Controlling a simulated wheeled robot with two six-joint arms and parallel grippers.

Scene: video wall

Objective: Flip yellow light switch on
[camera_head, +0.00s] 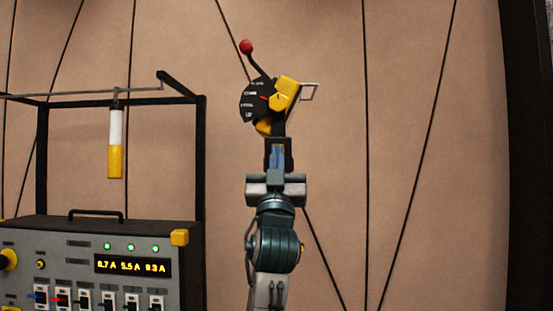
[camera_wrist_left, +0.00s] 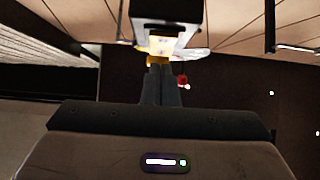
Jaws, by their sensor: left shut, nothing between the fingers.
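A lever with a red ball (camera_head: 246,46) rises from this device. My left gripper (camera_head: 279,140) is just below it, pointing up, shut and empty, and overlaps its lower part. In the left wrist view the shut fingers (camera_wrist_left: 160,85) reach toward the yellow part (camera_wrist_left: 160,47); contact is unclear. The red ball (camera_wrist_left: 182,80) shows beside them. My right gripper is out of view.
At left stands a grey control box (camera_head: 150,250) with a lit display, green lamps and several toggle switches. A black frame (camera_head: 201,150) rises behind it, with a white and yellow cylinder (camera_head: 116,140) hanging. The tan wall (camera_head: 430,150) at right is clear.

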